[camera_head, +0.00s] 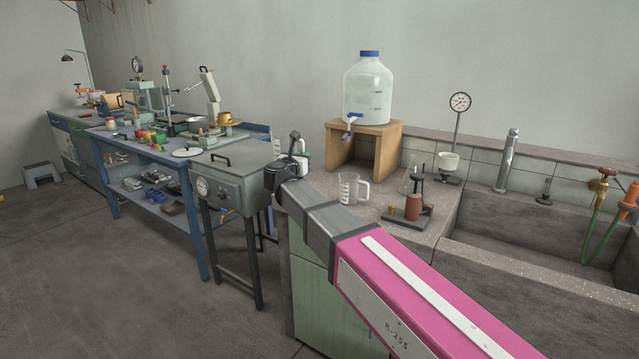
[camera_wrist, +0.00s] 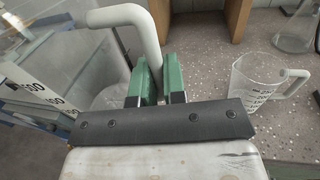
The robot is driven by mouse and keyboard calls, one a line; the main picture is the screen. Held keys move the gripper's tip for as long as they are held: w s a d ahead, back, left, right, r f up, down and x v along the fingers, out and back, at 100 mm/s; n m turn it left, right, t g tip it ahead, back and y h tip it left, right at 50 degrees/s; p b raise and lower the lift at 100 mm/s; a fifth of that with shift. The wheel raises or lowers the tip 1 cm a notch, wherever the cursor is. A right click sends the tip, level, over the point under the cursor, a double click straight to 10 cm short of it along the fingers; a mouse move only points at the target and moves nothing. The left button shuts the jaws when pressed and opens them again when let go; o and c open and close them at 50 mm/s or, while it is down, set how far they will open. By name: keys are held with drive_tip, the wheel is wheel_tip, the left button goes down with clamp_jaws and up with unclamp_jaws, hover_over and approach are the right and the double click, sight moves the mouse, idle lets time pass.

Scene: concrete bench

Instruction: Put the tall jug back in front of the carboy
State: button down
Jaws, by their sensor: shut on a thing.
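The tall jug is clear with a white handle and dark markings. In the wrist view its body (camera_wrist: 60,72) fills the left side, and its handle (camera_wrist: 128,17) runs down between my green jaws. My gripper (camera_wrist: 158,82) is shut on that handle. In the head view my gripper's end (camera_head: 296,146) hides much of the jug (camera_head: 303,161), at the left end of the stone worktop. Whether the jug's base touches anything is hidden. The carboy (camera_head: 368,92), clear with a blue cap and tap, stands on a wooden stand (camera_head: 388,137), right of and beyond my gripper.
A shorter clear jug (camera_head: 350,189) stands on the worktop before the stand; it also shows in the wrist view (camera_wrist: 254,84). A flask (camera_head: 409,181) and a red-and-black device (camera_head: 413,206) are farther right. A grey oven (camera_head: 232,178) stands left.

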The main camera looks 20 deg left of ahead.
drive_tip(key=shift+w+d+f, duration=0.9)
drive_tip(key=shift+w+f, duration=0.55)
drive_tip(key=shift+f, duration=0.25)
drive_tip(key=shift+w+d+f, duration=0.95)
drive_tip(key=shift+w+f, duration=0.55)
drive_tip(key=shift+f, duration=0.25)
drive_tip(key=shift+w+d+f, duration=0.9)
drive_tip(key=shift+w+f, duration=0.55)
drive_tip(key=shift+f, duration=0.25)
drive_tip(key=shift+f, duration=0.1)
drive_tip(key=c, duration=1.2)
unclamp_jaws()
drive_tip(key=s, duration=1)
drive_tip(key=shift+s+a, duration=0.25)
drive_tip(key=shift+a, duration=0.1)
drive_tip(key=shift+s+a, duration=0.15)
drive_tip(key=shift+s, duration=0.6)
